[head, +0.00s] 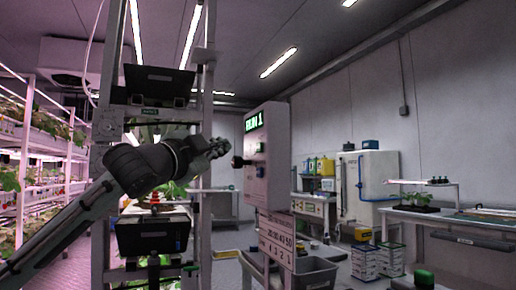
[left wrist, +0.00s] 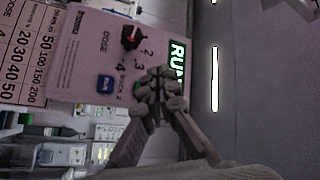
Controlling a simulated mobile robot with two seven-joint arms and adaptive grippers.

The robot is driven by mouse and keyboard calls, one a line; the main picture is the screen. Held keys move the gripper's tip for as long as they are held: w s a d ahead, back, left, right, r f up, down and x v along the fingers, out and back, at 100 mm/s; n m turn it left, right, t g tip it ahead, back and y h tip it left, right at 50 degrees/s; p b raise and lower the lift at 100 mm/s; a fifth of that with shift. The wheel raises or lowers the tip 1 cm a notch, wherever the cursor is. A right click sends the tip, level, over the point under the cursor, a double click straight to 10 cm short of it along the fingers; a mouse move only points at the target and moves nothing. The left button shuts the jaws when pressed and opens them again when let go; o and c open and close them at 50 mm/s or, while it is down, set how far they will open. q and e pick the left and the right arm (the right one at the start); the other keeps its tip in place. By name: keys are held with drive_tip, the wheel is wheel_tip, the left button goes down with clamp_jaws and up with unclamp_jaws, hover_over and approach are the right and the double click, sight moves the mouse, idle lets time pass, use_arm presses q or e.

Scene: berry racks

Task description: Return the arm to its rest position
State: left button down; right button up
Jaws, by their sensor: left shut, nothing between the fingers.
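My left arm reaches up from the lower left in the head view. Its gripper (head: 220,146) is shut and empty, just left of the pale control box (head: 268,165) with a lit green display (head: 255,122). In the left wrist view the closed fingers (left wrist: 160,88) are in front of the box's panel (left wrist: 85,60). They partly cover a green button (left wrist: 137,89) beside a blue button (left wrist: 105,84). A red and black knob (left wrist: 131,37) is on the same panel. I cannot tell whether the fingertips touch the panel. My right gripper is not in view.
A plant rack (head: 25,160) stands at the left. A dark tray (head: 152,236) is on the frame behind my arm. A grey bin (head: 316,272) is below the control box. A white cabinet (head: 368,185) and a bench (head: 450,217) stand at the right.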

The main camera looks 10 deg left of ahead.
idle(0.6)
use_arm(q)
drive_tip(key=w+f+n+g+y, duration=0.25)
drive_tip(key=f+n+g, duration=0.3)
drive_tip(key=f, duration=3.25)
drive_tip(key=s+f+n+g+y, duration=0.1)
drive_tip(key=s+f+g, duration=0.15)
drive_tip(key=f, duration=0.45)
drive_tip(key=s+a+f+n+g, duration=0.1)
drive_tip(key=s+f, duration=0.3)
drive_tip(key=f, duration=0.4)
drive_tip(key=s+f+n+g+y, duration=0.1)
drive_tip(key=s+f, duration=0.3)
drive_tip(key=f, duration=0.3)
drive_tip(key=s+a+f+n+g, duration=0.2)
drive_tip(key=s+f+g, duration=0.1)
drive_tip(key=s+f, duration=0.7)
drive_tip(key=s+a+f+n+g+y+p, duration=0.1)
drive_tip(key=s+a+f+n+g, duration=0.1)
drive_tip(key=s+f, duration=0.8)
drive_tip(key=s+a+g, duration=0.1)
drive_tip(key=s+g, duration=0.1)
drive_tip(key=s, duration=0.4)
drive_tip(key=shift+f, duration=0.2)
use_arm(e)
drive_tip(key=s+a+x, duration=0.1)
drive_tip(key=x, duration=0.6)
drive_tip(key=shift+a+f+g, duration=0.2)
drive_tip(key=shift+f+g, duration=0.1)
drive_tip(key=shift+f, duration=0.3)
